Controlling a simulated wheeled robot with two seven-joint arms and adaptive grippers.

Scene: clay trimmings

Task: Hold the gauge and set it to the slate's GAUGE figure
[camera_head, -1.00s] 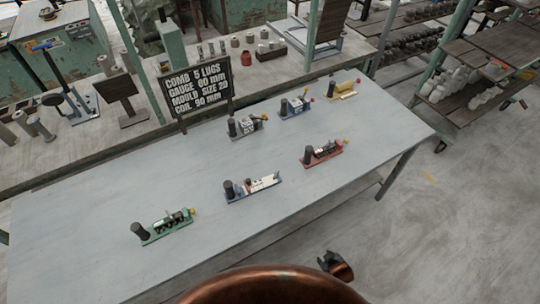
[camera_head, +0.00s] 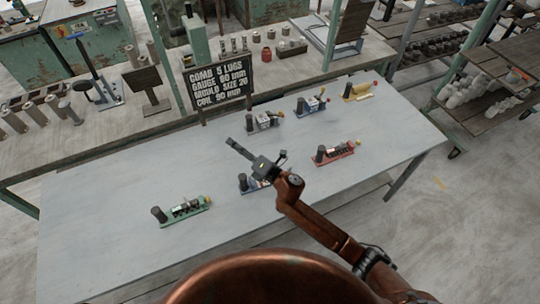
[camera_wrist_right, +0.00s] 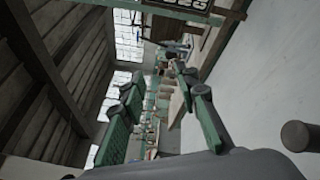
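The black slate (camera_head: 219,83) stands at the back of the grey table. Its GAUGE line looks like 80 mm, though the first digit is small. Several small devices with dark upright handles sit on the table: green (camera_head: 183,211), red (camera_head: 336,152), grey (camera_head: 264,121), blue (camera_head: 311,104) and yellow (camera_head: 358,91). I cannot tell which is the gauge. My left gripper is out of view.
The table (camera_head: 105,205) has free room at its left and between the devices. A bench with tools and pots (camera_head: 265,54) runs behind it. Shelves with pale pieces (camera_head: 470,85) stand at the right. A dark cylinder (camera_wrist_right: 295,135) shows at the right of the wrist view.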

